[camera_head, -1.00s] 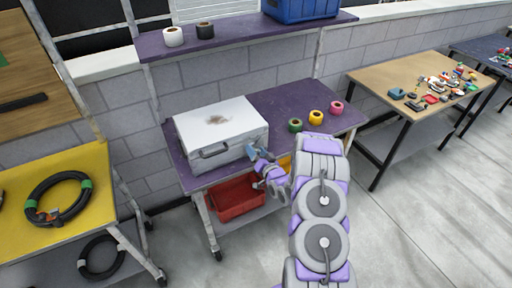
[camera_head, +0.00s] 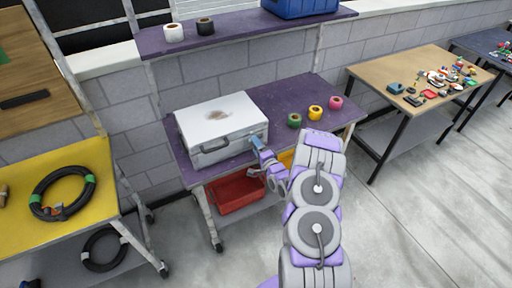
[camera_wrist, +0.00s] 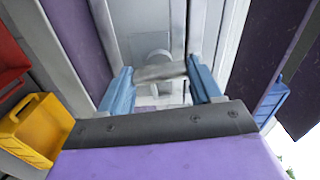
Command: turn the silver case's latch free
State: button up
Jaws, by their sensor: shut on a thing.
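The silver case (camera_head: 222,112) sits flat with its lid down on the purple table, a dark handle on its front face. My gripper (camera_head: 257,143) is at the front right of the case. In the wrist view, the two blue fingers of my gripper (camera_wrist: 160,76) stand either side of a grey latch bar (camera_wrist: 160,72) and are shut on it. The bar lies crosswise, in front of a round pivot on the case's face (camera_wrist: 120,35). The fingers hide the bar's ends. In the head view the latch is too small to make out.
Green, orange and pink tape rolls (camera_head: 315,112) stand on the purple table (camera_head: 272,98) right of the case. A red bin (camera_head: 235,192) is below, with a yellow bin (camera_wrist: 38,128) beside it. A wooden table (camera_head: 420,75) with small parts stands to the right.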

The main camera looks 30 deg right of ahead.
jog(key=shift+d+f+m, duration=0.1)
jog(key=shift+d+m, duration=0.05)
jog(key=shift+m, duration=0.45)
jog(key=shift+s, duration=0.1)
jog(key=o, duration=1.1)
jog(key=shift+d, duration=0.2)
jog(key=shift+c, duration=0.2)
jog(key=s+p, duration=0.1)
jog(key=s, duration=1.6)
jog(key=shift+d+p, duration=0.3)
jog(key=shift+p, duration=0.1)
jog(key=shift+s+f, duration=0.1)
